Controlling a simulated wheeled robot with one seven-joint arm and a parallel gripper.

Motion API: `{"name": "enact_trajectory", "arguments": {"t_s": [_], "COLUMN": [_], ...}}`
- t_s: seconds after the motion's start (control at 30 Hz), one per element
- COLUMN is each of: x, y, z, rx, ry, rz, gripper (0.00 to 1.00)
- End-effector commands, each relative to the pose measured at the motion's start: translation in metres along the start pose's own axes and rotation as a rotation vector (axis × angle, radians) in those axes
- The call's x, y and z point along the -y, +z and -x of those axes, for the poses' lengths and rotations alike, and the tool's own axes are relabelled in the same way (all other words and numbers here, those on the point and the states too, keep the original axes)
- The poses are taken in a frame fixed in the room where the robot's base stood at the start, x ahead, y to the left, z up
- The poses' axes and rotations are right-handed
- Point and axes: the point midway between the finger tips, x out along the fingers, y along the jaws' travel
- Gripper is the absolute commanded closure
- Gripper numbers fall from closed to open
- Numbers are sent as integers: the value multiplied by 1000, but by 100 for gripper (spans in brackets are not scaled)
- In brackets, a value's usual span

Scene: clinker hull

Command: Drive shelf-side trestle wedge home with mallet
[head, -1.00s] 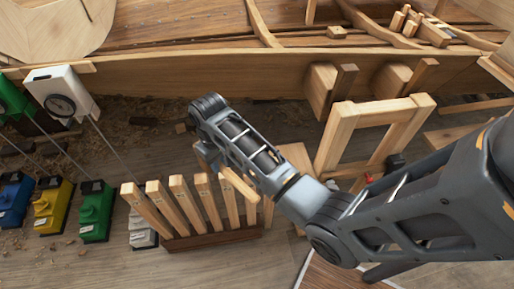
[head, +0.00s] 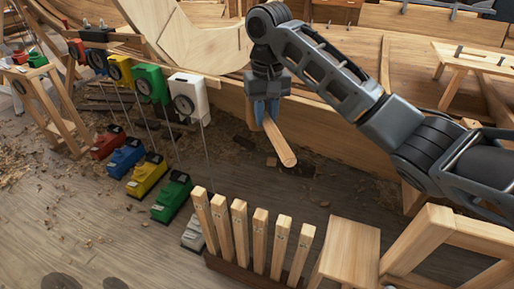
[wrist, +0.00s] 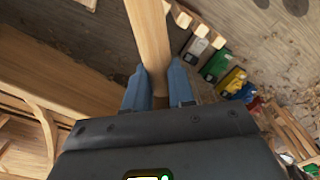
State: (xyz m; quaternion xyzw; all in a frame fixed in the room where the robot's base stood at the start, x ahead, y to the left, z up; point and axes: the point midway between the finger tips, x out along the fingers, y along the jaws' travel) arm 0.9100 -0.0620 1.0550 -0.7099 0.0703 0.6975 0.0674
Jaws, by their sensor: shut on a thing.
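My gripper (head: 265,112), with blue fingers, is shut on a pale wooden bar (head: 280,145). The bar slants down to the right, above the floor in front of the hull planking. It looks like a mallet handle, but I cannot make out a mallet head. In the wrist view, the bar (wrist: 148,40) runs upward from between the fingers (wrist: 160,92). A pale timber frame, perhaps part of a trestle (head: 425,240), shows at the lower right. I cannot make out the shelf-side wedge; my arm hides part of that side.
A rack of several upright wooden pieces (head: 242,232) stands below my gripper, with a wooden stool-like top (head: 347,250) beside it. White (head: 188,97) and green (head: 150,85) dial units hang along the left, above coloured floor blocks (head: 171,197).

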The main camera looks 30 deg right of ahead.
Motion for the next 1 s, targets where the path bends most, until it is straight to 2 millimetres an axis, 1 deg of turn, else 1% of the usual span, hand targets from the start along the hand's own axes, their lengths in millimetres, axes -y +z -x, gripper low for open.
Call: {"name": "enact_trajectory", "arguments": {"t_s": [0.03,0.07,0.1,0.17,0.23,0.4,0.47,0.6,0.73,0.87,0.9,0.97,1.0], "x": [-18,-27,-40,-60,-84,-143,-162,-202,-235,-264,-271,-282,-288], "y": [-5,-5,-5,-2,3,29,40,73,109,149,161,181,194], "z": [18,28,39,55,72,109,119,141,156,165,167,168,169], "rx": [-10,-10,-11,-10,-10,-11,-11,-11,-12,-13,-12,-12,-12], "ry": [6,7,8,7,8,9,9,10,11,11,11,12,13], "rz": [-20,-32,-49,-75,-108,-196,-226,-295,-360,-424,-442,-474,-493], "gripper": [100,100,100,100,100,100,100,100,100,100,100,100,100]}}
